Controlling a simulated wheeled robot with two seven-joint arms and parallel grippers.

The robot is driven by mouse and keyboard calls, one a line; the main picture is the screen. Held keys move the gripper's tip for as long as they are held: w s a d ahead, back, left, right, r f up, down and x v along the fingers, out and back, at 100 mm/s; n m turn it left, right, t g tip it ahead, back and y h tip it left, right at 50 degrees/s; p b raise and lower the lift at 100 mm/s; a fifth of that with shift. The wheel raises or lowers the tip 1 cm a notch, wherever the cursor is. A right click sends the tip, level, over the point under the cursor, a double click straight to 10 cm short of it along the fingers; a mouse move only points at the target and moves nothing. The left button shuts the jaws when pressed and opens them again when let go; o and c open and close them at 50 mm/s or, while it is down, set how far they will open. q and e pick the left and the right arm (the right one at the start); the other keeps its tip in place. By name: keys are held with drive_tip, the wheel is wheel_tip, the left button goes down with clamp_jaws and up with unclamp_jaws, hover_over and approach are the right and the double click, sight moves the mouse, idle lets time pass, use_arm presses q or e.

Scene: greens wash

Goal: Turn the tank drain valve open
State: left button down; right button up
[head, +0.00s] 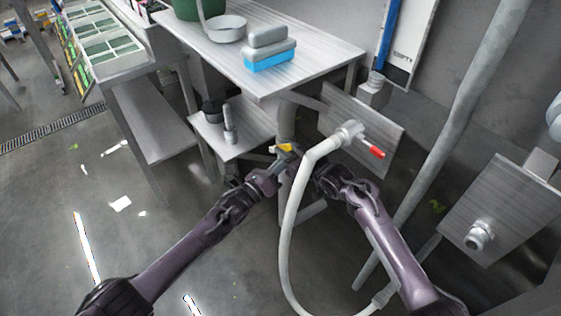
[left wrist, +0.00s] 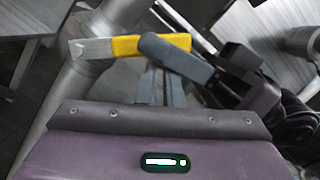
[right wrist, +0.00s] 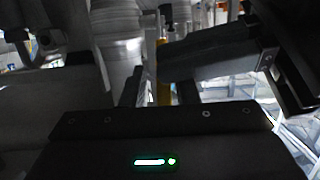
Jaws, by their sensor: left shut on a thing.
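The drain valve's yellow lever (head: 283,148) sits on the grey vertical pipe below the steel table. In the left wrist view the yellow lever (left wrist: 128,45) lies across the picture with a pale metal end at its left. My left gripper (head: 272,175) is shut on the lever, its fingers close together and covering the lever's right part. My right gripper (head: 317,170) is just right of the pipe. In the right wrist view its fingers are apart with nothing clearly between them; a strip of yellow (right wrist: 162,72) shows beyond, partly hidden by a dark part.
A red-handled valve (head: 372,150) with a pale hose (head: 285,235) is close right of my right gripper. A low steel shelf (head: 225,145) with dark fittings is left of the pipe. The steel table (head: 310,62) overhangs, carrying a blue-and-grey box (head: 270,60) and a bowl (head: 227,30).

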drive_tip(key=f+v, duration=0.1)
drive_tip(key=v, duration=0.5)
drive_tip(key=s+d+f+m+g+h, duration=0.2)
drive_tip(key=s+d+f+h, duration=0.15)
drive_tip(key=s+f, duration=0.6)
drive_tip(key=s+d+f+m+g+h, duration=0.2)
drive_tip(key=s+d+f, duration=0.25)
drive_tip(key=f, duration=1.05)
use_arm(q)
drive_tip(key=shift+w+a+r+n, duration=0.25)
drive_tip(key=shift+r+n, duration=0.05)
drive_tip(key=shift+n, duration=0.2)
use_arm(e)
drive_tip(key=s+d+f+g+h, duration=0.1)
drive_tip(key=s+f+g, duration=0.1)
drive_tip(key=s+f, duration=0.3)
drive_tip(key=s+d+f+g+h, duration=0.1)
drive_tip(key=s+f, duration=0.4)
drive_tip(key=s, duration=0.6)
drive_tip(key=s+d+f+m+g+h, duration=0.1)
drive_tip(key=s+d+f+g, duration=0.1)
drive_tip(key=s+f, duration=0.3)
drive_tip(key=s+g, duration=0.1)
drive_tip(key=s, duration=0.3)
drive_tip(key=shift+d+f+g, duration=0.25)
drive_tip(key=shift+f+g, duration=0.05)
